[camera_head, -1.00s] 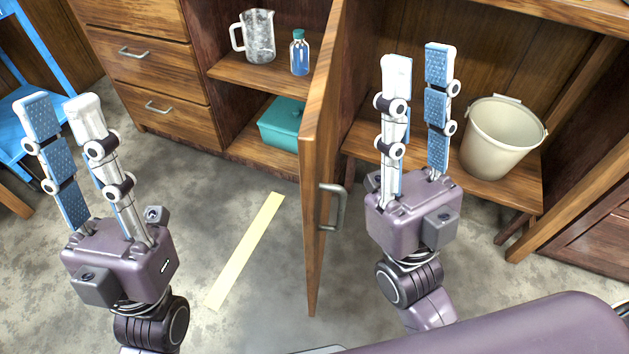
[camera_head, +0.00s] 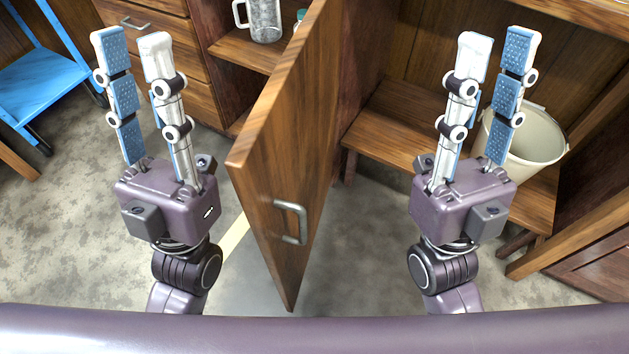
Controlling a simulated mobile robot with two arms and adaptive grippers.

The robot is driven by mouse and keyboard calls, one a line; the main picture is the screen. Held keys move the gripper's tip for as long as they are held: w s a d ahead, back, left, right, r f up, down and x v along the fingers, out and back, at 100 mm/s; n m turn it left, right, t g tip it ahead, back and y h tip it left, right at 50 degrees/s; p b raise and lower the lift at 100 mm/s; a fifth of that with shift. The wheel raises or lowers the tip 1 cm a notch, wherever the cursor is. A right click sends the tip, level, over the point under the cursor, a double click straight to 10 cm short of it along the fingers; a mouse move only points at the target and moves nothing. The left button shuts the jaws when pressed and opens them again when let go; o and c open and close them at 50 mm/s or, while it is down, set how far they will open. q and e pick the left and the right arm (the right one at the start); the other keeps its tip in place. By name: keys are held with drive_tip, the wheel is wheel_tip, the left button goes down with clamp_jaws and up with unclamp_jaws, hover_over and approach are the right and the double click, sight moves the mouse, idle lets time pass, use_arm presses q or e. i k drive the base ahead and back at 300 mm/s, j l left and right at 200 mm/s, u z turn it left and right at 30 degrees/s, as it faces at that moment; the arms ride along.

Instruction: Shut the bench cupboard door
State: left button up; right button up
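The wooden cupboard door (camera_head: 290,150) stands open, swung out toward me between my two grippers. Its metal handle (camera_head: 292,222) is on the face turned to the right. Behind the door is the cupboard (camera_head: 232,50), its opening partly hidden by the door. My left gripper (camera_head: 135,50) is left of the door, open, empty and pointing up and away. My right gripper (camera_head: 492,50) is right of the door, open and empty, in front of the right-hand bay. Neither gripper appears to touch the door.
A glass jug (camera_head: 262,20) stands on the cupboard shelf. A cream bucket (camera_head: 530,140) sits on the low wooden shelf (camera_head: 395,120) at right, behind my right gripper. Drawers (camera_head: 190,95) are left of the cupboard. A blue cart (camera_head: 45,85) stands far left. Yellow floor tape (camera_head: 234,238) lies near the door.

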sight(278, 166)
drive_tip(key=k+l+z, duration=0.15)
drive_tip(key=k, duration=0.4)
drive_tip(key=k+l+z, duration=0.2)
drive_tip(key=k, duration=0.35)
